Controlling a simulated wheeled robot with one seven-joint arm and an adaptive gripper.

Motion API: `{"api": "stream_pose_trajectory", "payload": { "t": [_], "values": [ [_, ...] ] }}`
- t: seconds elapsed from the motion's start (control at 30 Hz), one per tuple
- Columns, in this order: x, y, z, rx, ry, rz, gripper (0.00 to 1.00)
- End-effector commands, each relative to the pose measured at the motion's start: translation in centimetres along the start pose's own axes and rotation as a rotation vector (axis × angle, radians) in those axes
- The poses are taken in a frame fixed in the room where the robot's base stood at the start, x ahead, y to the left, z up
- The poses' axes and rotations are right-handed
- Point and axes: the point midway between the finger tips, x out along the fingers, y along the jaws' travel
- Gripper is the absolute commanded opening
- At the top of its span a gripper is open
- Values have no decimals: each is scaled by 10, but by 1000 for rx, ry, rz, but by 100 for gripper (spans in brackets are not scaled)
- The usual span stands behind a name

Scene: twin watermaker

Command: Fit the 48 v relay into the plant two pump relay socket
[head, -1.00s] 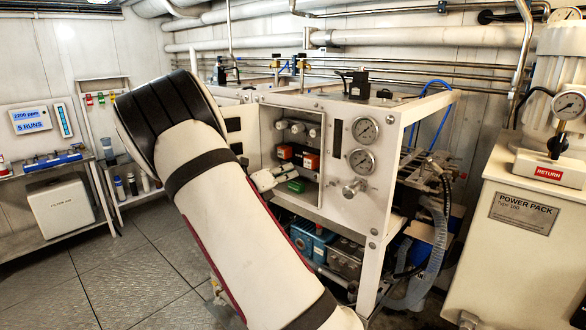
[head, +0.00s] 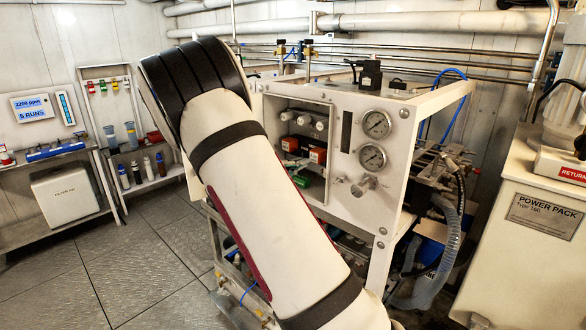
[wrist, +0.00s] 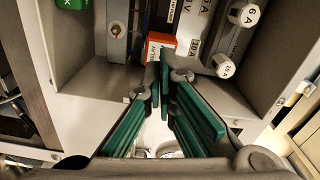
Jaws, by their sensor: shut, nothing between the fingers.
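Two orange relay-like blocks, a left one (head: 290,144) and a right one (head: 318,155), sit inside the open cabinet (head: 334,190) in the head view. A green block (head: 304,179) is below them. In the wrist view one orange block (wrist: 160,42) is just beyond the fingertips, and the green block (wrist: 72,4) is at the top left. My gripper (wrist: 164,72) is shut and empty, its green-padded fingertips together close to the orange block; I cannot tell whether they touch. I cannot read which block is the 48 V relay or identify the plant two socket.
White round knobs (head: 303,120) line the cabinet's upper part; one knob (wrist: 243,14) is close right of the gripper. A white labelled block (wrist: 195,28) stands beside the orange one. Cabinet walls enclose the space. Gauges (head: 377,124) and a valve knob (head: 362,186) project from the front panel.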

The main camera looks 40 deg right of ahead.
Motion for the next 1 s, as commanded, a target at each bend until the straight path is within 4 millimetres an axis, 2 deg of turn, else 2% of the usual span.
{"api": "stream_pose_trajectory", "payload": {
  "t": [0.1, 0.33, 1.0],
  "values": [
    [15, 1, 1, 2, 3, 0, 0],
    [31, 1, 1, 2, 1, 0, 0],
    [37, 0, 0, 2, 0, 0, 0]
  ]
}}
